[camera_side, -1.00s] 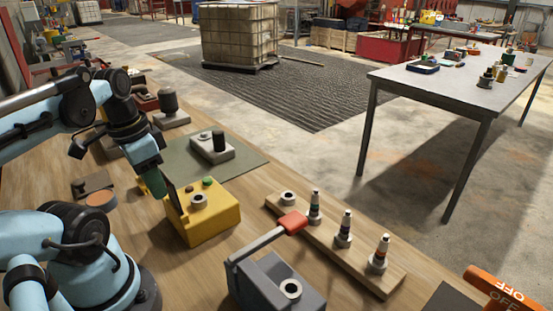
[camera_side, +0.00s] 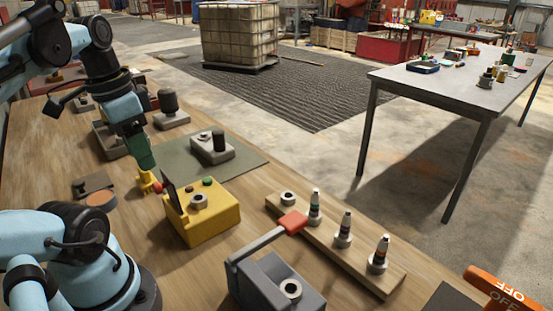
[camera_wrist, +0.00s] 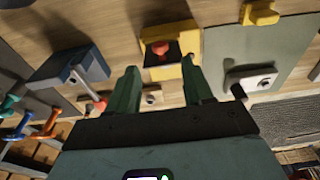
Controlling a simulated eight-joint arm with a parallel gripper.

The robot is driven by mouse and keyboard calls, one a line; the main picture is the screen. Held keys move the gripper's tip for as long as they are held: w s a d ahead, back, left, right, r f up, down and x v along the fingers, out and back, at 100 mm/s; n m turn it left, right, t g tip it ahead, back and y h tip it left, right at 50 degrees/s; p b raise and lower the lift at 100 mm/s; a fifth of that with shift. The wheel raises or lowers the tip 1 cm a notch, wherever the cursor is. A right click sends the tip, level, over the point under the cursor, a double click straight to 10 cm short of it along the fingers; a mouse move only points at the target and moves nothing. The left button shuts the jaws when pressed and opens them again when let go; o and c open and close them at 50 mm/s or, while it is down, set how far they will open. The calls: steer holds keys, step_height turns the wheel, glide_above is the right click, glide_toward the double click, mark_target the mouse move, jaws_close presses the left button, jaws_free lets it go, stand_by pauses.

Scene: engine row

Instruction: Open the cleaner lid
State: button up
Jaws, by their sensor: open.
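The yellow cleaner (camera_side: 212,222) sits on the bench, with a ring socket and small buttons on top; it also shows in the wrist view (camera_wrist: 189,42). A dark plate that looks like its lid (camera_side: 171,196) stands upright at its left side and appears shut. A red knob (camera_side: 158,187) sits by that plate; in the wrist view the knob (camera_wrist: 160,48) shows against the dark plate. My gripper (camera_side: 147,163) is above and left of the cleaner, apart from it. In the wrist view my gripper (camera_wrist: 160,70) is open and empty, its green fingers on either side below the knob.
A small yellow piece (camera_side: 145,182) stands left of the cleaner. A green mat (camera_side: 246,167) with a grey device (camera_side: 214,149) lies behind. A grey fixture with a red-handled lever (camera_side: 285,226) and a wooden rack (camera_side: 372,270) of plugs stand to the right.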

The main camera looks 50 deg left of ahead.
steer(key=shift+s+r, duration=0.15)
steer(key=shift+r, duration=0.95)
steer(key=shift+s+r, duration=0.1)
steer(key=shift+r, duration=1)
steer(key=w+d+f+t, duration=0.3)
steer(key=w+d+f, duration=0.2)
steer(key=w, duration=0.3)
steer(key=w+d+f+t, duration=0.2)
steer(key=w+d+f, duration=0.3)
steer(key=w+f, duration=0.2)
steer(key=shift+w+t, duration=0.35)
steer(key=shift+t, duration=0.05)
